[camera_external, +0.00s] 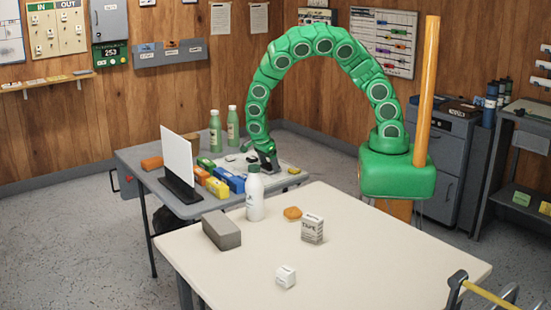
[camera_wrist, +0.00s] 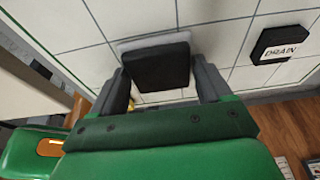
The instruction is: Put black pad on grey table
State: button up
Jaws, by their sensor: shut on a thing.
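The black pad (camera_wrist: 160,68) is between my two fingers in the wrist view, with a pale, flat-looking edge showing behind it. My gripper (camera_wrist: 162,74) is shut on it. In the external view my gripper (camera_external: 268,163) is low over the right part of the grey table (camera_external: 132,157), above a white gridded sheet (camera_external: 290,169). The pad is too small and dark there to tell from the fingers. I cannot tell whether it touches the sheet. The sheet also fills much of the wrist view (camera_wrist: 225,25).
A black block marked "DRAIN" (camera_wrist: 282,43) lies on the sheet. A white upright panel (camera_external: 177,155), coloured boxes (camera_external: 217,187) and green bottles (camera_external: 215,130) crowd the grey table. A cream table (camera_external: 360,260) in front holds a white bottle (camera_external: 255,198) and small boxes.

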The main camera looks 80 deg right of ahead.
jog(key=o, duration=1)
jog(key=shift+f, duration=0.1)
jog(key=v, duration=1.2)
